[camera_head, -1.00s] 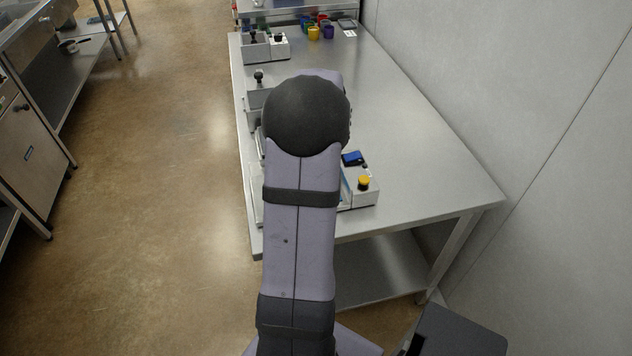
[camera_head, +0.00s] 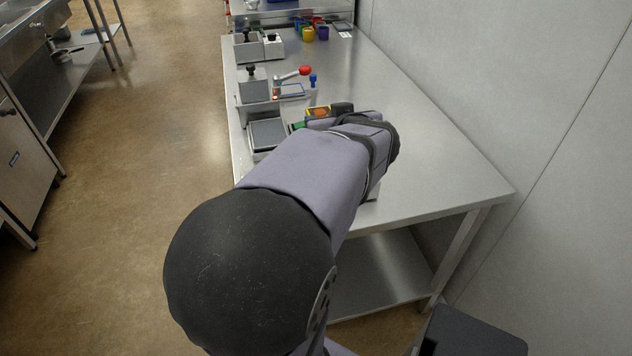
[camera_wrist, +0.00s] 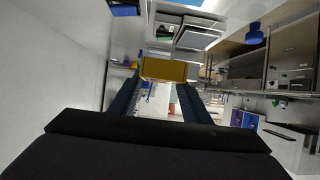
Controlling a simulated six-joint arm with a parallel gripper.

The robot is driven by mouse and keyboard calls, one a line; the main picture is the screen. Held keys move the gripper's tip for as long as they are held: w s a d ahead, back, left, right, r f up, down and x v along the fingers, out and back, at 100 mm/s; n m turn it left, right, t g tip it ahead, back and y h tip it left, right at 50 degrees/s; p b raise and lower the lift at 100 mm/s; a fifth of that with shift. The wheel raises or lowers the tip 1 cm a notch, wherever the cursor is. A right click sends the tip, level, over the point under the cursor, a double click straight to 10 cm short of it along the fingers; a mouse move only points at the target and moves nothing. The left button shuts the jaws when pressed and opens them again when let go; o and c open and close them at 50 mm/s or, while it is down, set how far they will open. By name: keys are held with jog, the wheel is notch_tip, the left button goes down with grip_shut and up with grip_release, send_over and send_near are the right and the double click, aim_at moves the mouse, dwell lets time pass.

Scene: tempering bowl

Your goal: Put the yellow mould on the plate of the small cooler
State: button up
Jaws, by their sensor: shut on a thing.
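The yellow mould (camera_wrist: 163,69) is a small block clamped between the two finger ends of my gripper (camera_wrist: 162,84) in the wrist view. A grey box with a dark flat plate (camera_head: 267,133) stands left of the gripper, near the table's left edge. Another low box with a dark plate (camera_head: 255,92) and a black knob stands behind it. I cannot tell for sure which is the small cooler.
A red-knobbed lever (camera_head: 304,71) and a blue-topped item (camera_head: 313,80) stand behind the gripper. Several coloured cups (camera_head: 309,34) are at the back. The steel table (camera_head: 400,120) is bare on its right side, beside the wall.

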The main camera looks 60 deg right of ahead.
jog(key=f, duration=0.1)
jog(key=a+f, duration=0.2)
jog(key=shift+w+a+f, duration=0.2)
jog(key=shift+a+f, duration=0.05)
jog(key=shift+f, duration=0.1)
jog(key=shift+w+r, duration=0.1)
jog(key=shift+f+b, duration=2.2)
jog(key=shift+f, duration=1)
jog(key=shift+f+b, duration=1.3)
jog(key=shift+f, duration=0.55)
jog(key=shift+f, duration=0.1)
jog(key=shift+f, duration=0.1)
jog(key=o, duration=0.8)
